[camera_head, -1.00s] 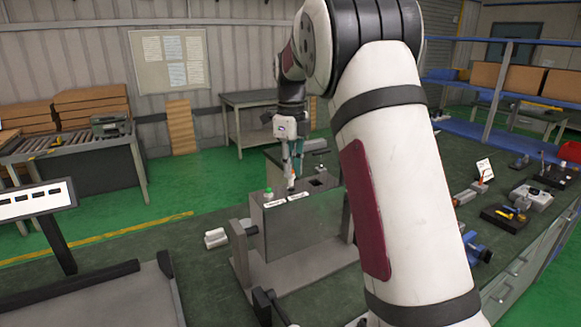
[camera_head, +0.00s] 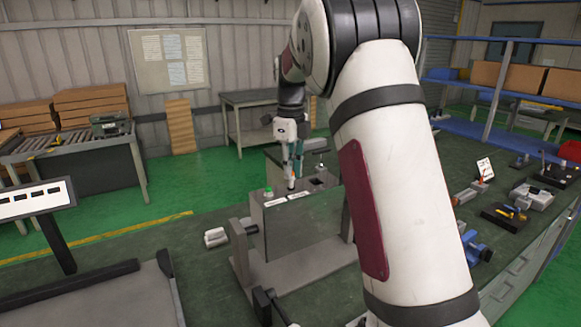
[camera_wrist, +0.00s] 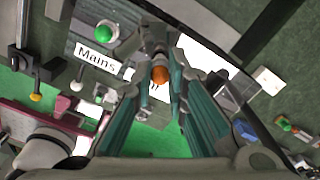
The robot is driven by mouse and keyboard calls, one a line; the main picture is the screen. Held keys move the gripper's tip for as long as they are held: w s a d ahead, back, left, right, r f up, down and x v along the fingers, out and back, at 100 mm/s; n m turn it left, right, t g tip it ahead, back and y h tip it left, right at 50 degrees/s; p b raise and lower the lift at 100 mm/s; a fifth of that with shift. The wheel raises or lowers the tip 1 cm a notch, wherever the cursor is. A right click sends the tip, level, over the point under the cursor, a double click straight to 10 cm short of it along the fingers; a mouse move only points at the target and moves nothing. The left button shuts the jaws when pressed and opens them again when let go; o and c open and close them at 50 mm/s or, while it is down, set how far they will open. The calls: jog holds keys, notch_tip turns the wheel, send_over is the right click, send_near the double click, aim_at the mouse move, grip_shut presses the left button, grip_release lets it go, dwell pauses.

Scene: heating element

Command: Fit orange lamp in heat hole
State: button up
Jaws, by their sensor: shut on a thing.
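My gripper (camera_head: 293,171) points down over the top of the grey metal box. In the wrist view its two teal fingers (camera_wrist: 163,98) are shut on the orange lamp (camera_wrist: 158,75), whose rounded orange end faces the camera. The lamp's lower end is hidden, so I cannot tell whether it is in the heat hole. The box (camera_head: 305,235) has a green lamp (camera_head: 268,192) at its left top corner, also in the wrist view (camera_wrist: 104,33). A white "Mains" label (camera_wrist: 96,60) lies beside it. The heat hole is not clearly visible.
Several tools and small parts lie on the bench to the right, including a blue clamp (camera_head: 476,247). The green bench top (camera_head: 200,265) left of the box is mostly clear.

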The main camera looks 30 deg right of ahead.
jog(key=shift+f, duration=1.35)
jog(key=o, duration=0.8)
jog(key=shift+o, duration=0.2)
jog(key=shift+r, duration=0.1)
notch_tip(320, 180, up, 11)
jog(key=shift+r, duration=0.4)
